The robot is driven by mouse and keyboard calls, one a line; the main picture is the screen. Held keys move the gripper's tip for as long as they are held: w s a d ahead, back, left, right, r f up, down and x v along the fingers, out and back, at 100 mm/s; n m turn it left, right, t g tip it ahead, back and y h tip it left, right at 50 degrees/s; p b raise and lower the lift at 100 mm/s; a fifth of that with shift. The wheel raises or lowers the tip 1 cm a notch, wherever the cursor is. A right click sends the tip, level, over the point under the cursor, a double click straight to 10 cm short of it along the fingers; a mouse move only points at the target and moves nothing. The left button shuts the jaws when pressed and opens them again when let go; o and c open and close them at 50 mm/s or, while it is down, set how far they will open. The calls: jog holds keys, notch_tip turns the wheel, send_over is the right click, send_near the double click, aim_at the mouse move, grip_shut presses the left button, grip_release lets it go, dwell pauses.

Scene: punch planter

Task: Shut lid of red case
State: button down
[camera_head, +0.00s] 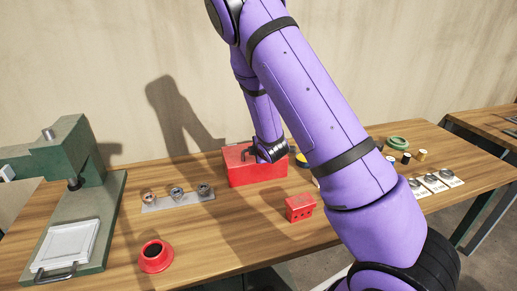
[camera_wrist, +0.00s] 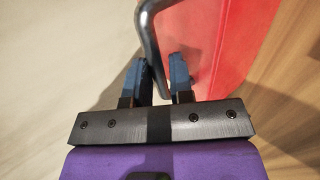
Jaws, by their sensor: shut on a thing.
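The red case (camera_head: 256,176) stands on the wooden table near the wall, in the middle of the head view. Its red surface (camera_wrist: 222,40) fills the upper right of the wrist view. My gripper (camera_wrist: 166,72) is at the case, with its two fingers on either side of a bent grey metal handle (camera_wrist: 148,30) and shut on it. In the head view my gripper (camera_head: 256,156) is over the top of the case, and my wrist hides part of it. I cannot tell how far the lid is open.
A small red box (camera_head: 299,208) and a round red pot (camera_head: 156,257) stand in front. A grey strip with round fittings (camera_head: 177,197) lies left of the case. A green press (camera_head: 85,215) stands at far left. My arm covers much of the table's right half.

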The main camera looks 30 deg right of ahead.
jog(key=shift+s+a+f, duration=0.2)
jog(key=shift+s+f, duration=0.25)
jog(key=shift+f, duration=0.25)
jog(key=c, duration=1.1)
grip_release()
jog(key=shift+w, duration=0.1)
jog(key=shift+r, duration=0.1)
jog(key=v, duration=1)
jog(key=shift+r, duration=0.4)
jog(key=shift+r, duration=0.1)
jog(key=s+a+r+m+g+y, duration=0.25)
jog(key=s+r+m, duration=0.7)
jog(key=r, duration=0.55)
jog(key=s+a+r+m+g, duration=0.1)
jog(key=s+r+m, duration=0.1)
jog(key=s, duration=0.4)
jog(key=s+a+r+m+g, duration=0.1)
jog(key=s+r+m, duration=0.1)
jog(key=s+r, duration=0.3)
jog(key=s+a+r+m+g, duration=0.1)
jog(key=s+a+r+m, duration=0.1)
jog(key=s, duration=0.7)
jog(key=shift+g+v, duration=0.25)
jog(key=shift+v, duration=0.55)
